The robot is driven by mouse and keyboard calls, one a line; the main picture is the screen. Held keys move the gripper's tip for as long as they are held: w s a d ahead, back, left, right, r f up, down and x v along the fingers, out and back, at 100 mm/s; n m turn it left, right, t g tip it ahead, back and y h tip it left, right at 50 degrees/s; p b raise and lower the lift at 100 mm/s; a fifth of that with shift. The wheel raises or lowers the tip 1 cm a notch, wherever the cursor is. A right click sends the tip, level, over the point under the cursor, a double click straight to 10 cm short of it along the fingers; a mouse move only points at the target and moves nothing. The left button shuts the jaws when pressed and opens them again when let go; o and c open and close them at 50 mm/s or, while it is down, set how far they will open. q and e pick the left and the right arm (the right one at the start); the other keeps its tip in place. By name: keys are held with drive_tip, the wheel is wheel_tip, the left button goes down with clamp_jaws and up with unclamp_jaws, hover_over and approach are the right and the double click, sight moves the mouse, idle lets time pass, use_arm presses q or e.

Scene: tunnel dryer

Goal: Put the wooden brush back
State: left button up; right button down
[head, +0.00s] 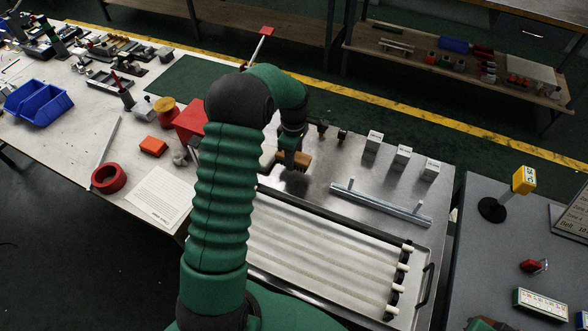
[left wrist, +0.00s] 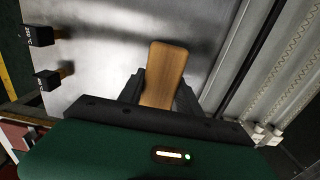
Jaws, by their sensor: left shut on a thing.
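The wooden brush (left wrist: 166,72) shows in the left wrist view as a flat tan wooden piece standing out between my fingers. My left gripper (left wrist: 160,95) is shut on it. In the head view the left gripper (head: 291,150) is over the bare metal top, behind the tray, with tan wood of the brush (head: 304,159) showing beside the fingers. My arm and fingers hide part of the brush, and its bristles cannot be made out. I cannot tell whether it touches the metal top. My right gripper is not in view.
Two small black labelled blocks (left wrist: 47,80) stand left of the brush in the wrist view. In the head view, a metal bar (head: 380,203) lies behind the long pale-slatted tray (head: 320,250). Several labelled grey blocks (head: 401,158) stand at the back right. A red box (head: 190,120) is left of my arm.

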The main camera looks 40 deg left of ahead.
use_arm(q)
drive_tip(key=shift+f, duration=2.15)
